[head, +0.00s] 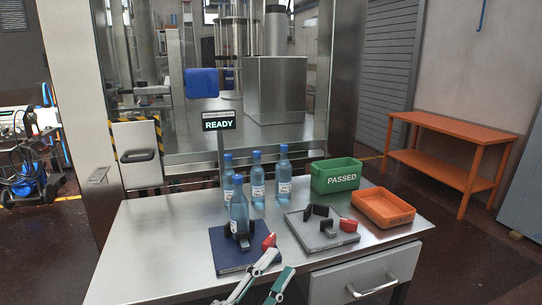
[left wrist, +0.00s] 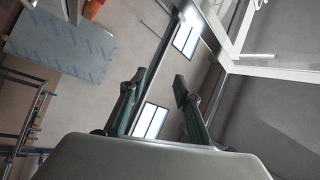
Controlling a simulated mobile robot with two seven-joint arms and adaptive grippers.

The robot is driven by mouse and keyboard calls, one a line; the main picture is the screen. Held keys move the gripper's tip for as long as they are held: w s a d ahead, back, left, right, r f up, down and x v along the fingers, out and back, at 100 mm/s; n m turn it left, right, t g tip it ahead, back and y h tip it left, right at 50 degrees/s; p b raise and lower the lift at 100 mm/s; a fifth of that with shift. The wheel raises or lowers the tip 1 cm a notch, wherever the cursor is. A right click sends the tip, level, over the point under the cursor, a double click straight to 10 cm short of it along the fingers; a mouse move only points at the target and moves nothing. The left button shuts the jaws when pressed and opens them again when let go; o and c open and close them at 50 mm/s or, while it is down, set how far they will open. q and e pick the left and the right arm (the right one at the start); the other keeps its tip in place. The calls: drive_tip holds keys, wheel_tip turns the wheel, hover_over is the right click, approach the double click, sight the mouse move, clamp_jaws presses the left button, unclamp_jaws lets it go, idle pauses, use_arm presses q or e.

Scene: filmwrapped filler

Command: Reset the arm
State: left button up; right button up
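My left gripper (head: 278,266) is at the front edge of the table in the head view, its two green fingers apart and nothing between them. The left wrist view also shows its two fingers (left wrist: 158,92) spread with an empty gap. A blue bottle (head: 239,214) stands upright on a dark blue fixture plate (head: 226,257), just beyond the fingers. A red handle (head: 268,241) beside that bottle is close to the fingertips; whether they touch cannot be told. My right gripper is not in view.
Several blue bottles (head: 284,180) stand behind the fixture. A grey plate (head: 314,240) with a black clamp and red handle lies right of it. A green PASSED bin (head: 340,181) and an orange tray (head: 384,214) stand at the right. The table's left side (head: 150,250) is bare. A READY sign (head: 218,125) stands behind.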

use_arm(q)
drive_tip(key=a+f+n+y, duration=0.5)
drive_tip(key=a+f+n, duration=0.1)
drive_tip(key=f, duration=0.6)
drive_tip(key=s+a+f+n+g+y, duration=0.2)
drive_tip(key=s+a+f, duration=0.3)
drive_tip(key=f, duration=0.4)
drive_tip(key=s+a+f+n+g+y, duration=0.2)
drive_tip(key=s+a+f+n, duration=0.2)
drive_tip(key=f, duration=0.5)
drive_tip(key=s+a+f+n+g+y, duration=0.2)
drive_tip(key=s+a+f+n, duration=0.1)
drive_tip(key=s+a+f, duration=0.3)
wheel_tip(320, 180, down, 4)
drive_tip(key=s, duration=0.2)
drive_tip(key=shift+s+r+n+g, duration=0.2)
drive_tip(key=shift+s+n+g, duration=0.15)
drive_tip(key=shift+n+g, duration=0.05)
